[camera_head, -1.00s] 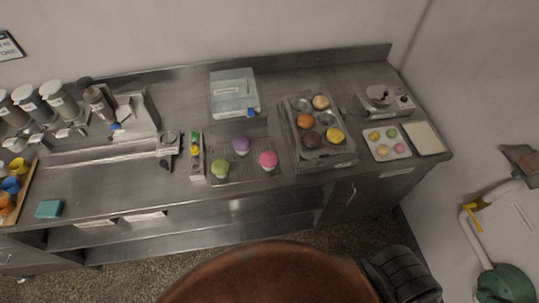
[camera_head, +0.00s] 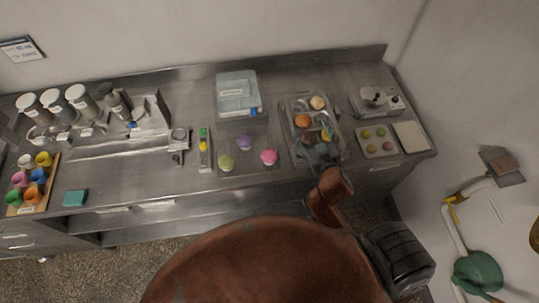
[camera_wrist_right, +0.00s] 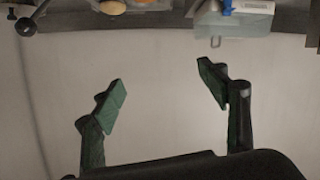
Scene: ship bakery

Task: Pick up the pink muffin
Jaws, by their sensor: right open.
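The pink muffin (camera_head: 268,157) sits on a wire rack (camera_head: 250,168) on the steel counter, in the head view. A purple muffin (camera_head: 244,142) and a green muffin (camera_head: 226,161) sit on the same rack. My right gripper (camera_head: 318,137) is over the muffin tin, to the right of the pink muffin and apart from it. In the right wrist view its two green-padded fingers (camera_wrist_right: 163,88) are spread with nothing between them. The pink muffin cannot be made out in the wrist view. My left gripper is not in view.
The muffin tin (camera_head: 296,157) holds several muffins, partly hidden by my right arm. A clear bin (camera_head: 239,88) stands behind the rack. A pastry tray (camera_head: 366,149) and a scale (camera_head: 362,106) are at right.

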